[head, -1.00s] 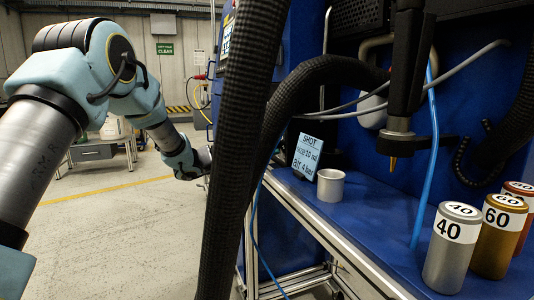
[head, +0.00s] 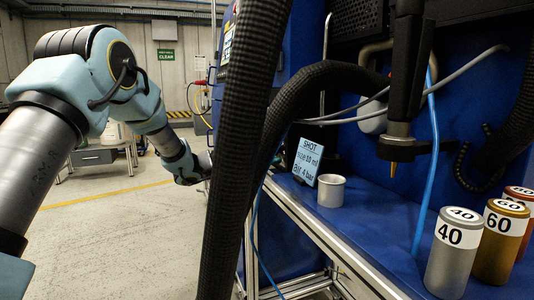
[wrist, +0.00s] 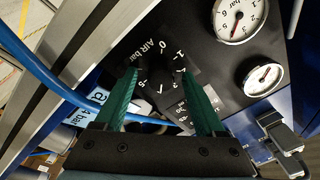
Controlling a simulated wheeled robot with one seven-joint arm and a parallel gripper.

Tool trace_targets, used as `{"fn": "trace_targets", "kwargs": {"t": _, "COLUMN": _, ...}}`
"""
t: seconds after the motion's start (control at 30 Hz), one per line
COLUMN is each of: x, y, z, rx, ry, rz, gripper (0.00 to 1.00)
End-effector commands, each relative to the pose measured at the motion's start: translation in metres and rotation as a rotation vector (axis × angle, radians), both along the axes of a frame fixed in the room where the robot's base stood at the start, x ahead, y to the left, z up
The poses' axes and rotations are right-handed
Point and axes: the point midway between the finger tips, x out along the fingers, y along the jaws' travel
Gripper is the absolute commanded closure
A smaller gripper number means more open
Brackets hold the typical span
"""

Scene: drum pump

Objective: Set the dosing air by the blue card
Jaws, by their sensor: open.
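The blue card (head: 307,162) stands on the bench and reads "SHOT", a size in ml that is hard to read, and "Air 4 bar". In the wrist view a black knob (wrist: 160,82) sits on a dark panel marked "AIR bar", with a scale including 0, 1 and 5. My gripper (wrist: 159,76) is open, its green fingers on either side of the knob. I cannot tell whether they touch it, or where the knob points. Two white round gauges, a larger (wrist: 240,15) and a smaller (wrist: 263,79), are on the panel. In the head view, black hoses hide the panel.
A white cup (head: 331,191) stands beside the card. Canisters marked 40 (head: 450,262) and 60 (head: 497,250) stand at the bench's right, with a red one behind. A dispensing nozzle (head: 395,148) hangs over the bench. A blue tube (wrist: 50,75) crosses the wrist view.

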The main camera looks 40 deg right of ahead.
Motion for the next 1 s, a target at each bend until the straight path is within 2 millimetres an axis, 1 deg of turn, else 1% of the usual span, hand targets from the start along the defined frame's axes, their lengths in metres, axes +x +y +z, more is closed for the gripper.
{"fn": "trace_targets", "kwargs": {"t": 0.07, "x": 0.001, "y": 0.003, "z": 0.000, "rx": 0.001, "ry": 0.000, "rz": 0.001, "gripper": 0.28}}
{"fn": "trace_targets", "kwargs": {"t": 0.17, "x": 0.006, "y": 0.012, "z": -0.001, "rx": 0.001, "ry": 0.000, "rz": 0.002, "gripper": 0.28}}
{"fn": "trace_targets", "kwargs": {"t": 0.5, "x": 0.029, "y": 0.072, "z": -0.009, "rx": 0.001, "ry": 0.001, "rz": 0.003, "gripper": 0.28}}
{"fn": "trace_targets", "kwargs": {"t": 0.63, "x": 0.036, "y": 0.089, "z": -0.011, "rx": 0.002, "ry": 0.001, "rz": 0.003, "gripper": 0.28}}
{"fn": "trace_targets", "kwargs": {"t": 0.8, "x": 0.039, "y": 0.099, "z": -0.012, "rx": 0.001, "ry": 0.000, "rz": 0.001, "gripper": 0.28}}
{"fn": "trace_targets", "kwargs": {"t": 1.0, "x": 0.039, "y": 0.100, "z": -0.012, "rx": 0.000, "ry": 0.000, "rz": 0.000, "gripper": 0.28}}
